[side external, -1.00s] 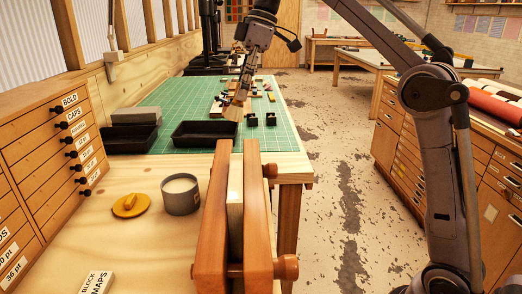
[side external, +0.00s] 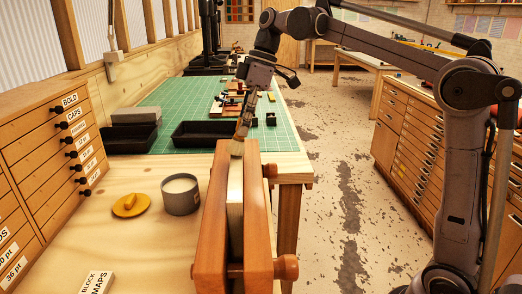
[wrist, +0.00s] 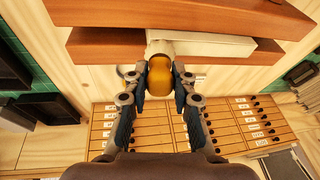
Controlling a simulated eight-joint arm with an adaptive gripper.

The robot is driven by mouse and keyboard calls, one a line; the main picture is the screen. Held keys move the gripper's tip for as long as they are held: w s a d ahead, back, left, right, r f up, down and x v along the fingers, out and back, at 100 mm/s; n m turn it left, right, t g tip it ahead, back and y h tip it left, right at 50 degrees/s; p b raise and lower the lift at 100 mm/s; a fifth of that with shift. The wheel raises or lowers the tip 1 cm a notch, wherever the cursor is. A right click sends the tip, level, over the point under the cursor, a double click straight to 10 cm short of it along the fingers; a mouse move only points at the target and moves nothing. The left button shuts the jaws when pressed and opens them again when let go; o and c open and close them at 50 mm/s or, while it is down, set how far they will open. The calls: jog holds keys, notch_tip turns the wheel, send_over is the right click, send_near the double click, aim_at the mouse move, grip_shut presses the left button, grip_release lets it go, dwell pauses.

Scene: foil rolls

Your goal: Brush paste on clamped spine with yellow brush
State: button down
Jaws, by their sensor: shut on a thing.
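My gripper (side external: 246,112) is shut on the yellow brush (wrist: 160,76), whose rounded yellow handle shows between the fingers in the wrist view. In the side view the brush's pale bristles (side external: 237,147) point down at the far end of the clamped spine (side external: 236,190). They look to be on or just above it; I cannot tell for certain. The pale spine stands upright between two wooden clamp jaws (side external: 258,215). It also shows in the wrist view (wrist: 222,46), partly hidden by the brush. A grey pot of pale paste (side external: 180,196) stands open left of the clamp.
A yellow lid (side external: 130,206) lies left of the pot. Black trays (side external: 200,133) and small dark parts (side external: 271,119) lie on the green mat (side external: 180,95). A labelled drawer cabinet (side external: 50,160) stands at left. The clamp lies along the bench's right edge.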

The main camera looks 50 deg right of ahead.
jog(key=shift+w+d+f, duration=0.1)
jog(key=shift+w+d, duration=0.25)
jog(key=shift+w, duration=0.05)
jog(key=shift+r, duration=4.2)
jog(key=shift+f, duration=0.15)
jog(key=shift+f, duration=3.1)
jog(key=shift+s+a+f, duration=0.5)
jog(key=shift+s+f, duration=0.05)
jog(key=shift+f, duration=0.25)
jog(key=shift+s+a, duration=0.95)
jog(key=w+d, duration=0.3)
jog(key=shift+f, duration=0.15)
jog(key=shift+a+r, duration=0.1)
jog(key=shift+r, duration=4.1)
